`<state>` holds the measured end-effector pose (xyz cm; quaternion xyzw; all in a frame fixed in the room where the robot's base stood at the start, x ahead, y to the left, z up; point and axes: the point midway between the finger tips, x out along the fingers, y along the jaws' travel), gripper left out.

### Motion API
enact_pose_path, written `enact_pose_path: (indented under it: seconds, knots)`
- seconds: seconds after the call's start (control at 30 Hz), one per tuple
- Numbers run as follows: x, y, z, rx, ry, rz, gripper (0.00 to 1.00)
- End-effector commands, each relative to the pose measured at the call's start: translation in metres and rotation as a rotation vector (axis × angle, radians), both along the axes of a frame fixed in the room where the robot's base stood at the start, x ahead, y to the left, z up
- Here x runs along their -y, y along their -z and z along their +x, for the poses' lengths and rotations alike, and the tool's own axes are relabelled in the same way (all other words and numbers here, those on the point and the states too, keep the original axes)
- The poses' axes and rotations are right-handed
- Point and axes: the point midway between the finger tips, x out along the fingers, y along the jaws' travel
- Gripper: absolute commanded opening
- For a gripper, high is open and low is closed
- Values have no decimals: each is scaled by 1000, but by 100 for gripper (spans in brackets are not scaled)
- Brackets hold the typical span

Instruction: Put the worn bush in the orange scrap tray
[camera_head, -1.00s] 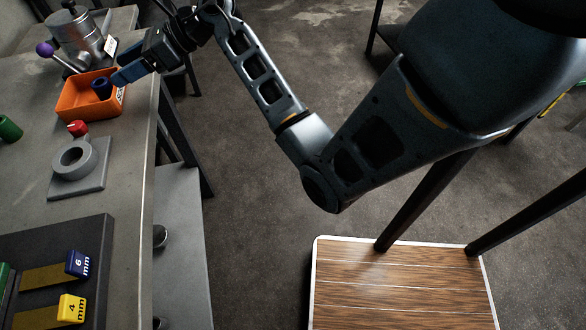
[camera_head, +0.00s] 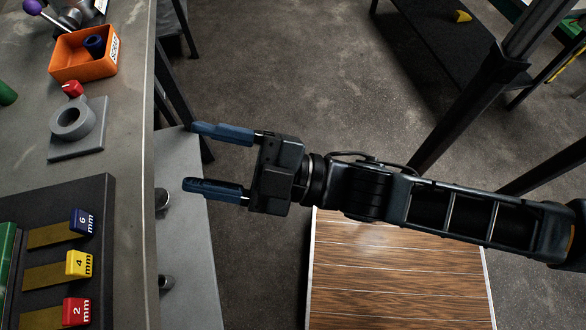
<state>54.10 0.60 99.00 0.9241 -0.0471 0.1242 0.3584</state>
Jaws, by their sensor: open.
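The orange scrap tray (camera_head: 85,68) sits on the workbench at the upper left, with a scrap label on its right end. A dark blue bush (camera_head: 94,45) is inside the tray, toward its back; I cannot tell from its look whether it is the worn one. My gripper (camera_head: 220,160) is open and empty, with its two blue fingers pointing left. It is beyond the bench's right edge, below and to the right of the tray, apart from both tray and bush.
A grey ring holder (camera_head: 88,140) and a red knob (camera_head: 72,89) stand on the bench below the tray. A dark gauge board (camera_head: 45,195) holds blue, yellow and red blocks. A purple-knobbed lever (camera_head: 33,7) is behind the tray.

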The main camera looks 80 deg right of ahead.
Motion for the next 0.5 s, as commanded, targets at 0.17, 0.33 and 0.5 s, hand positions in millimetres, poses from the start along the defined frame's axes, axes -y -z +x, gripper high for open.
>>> enact_pose_path:
  seconds: [0.17, 0.33, 0.5]
  knots:
    - [2, 21, -60, -241, -19, 378, 64]
    - [5, 34, -100, -423, -10, 629, 64]
    - [6, 39, -118, -507, 2, 739, 64]
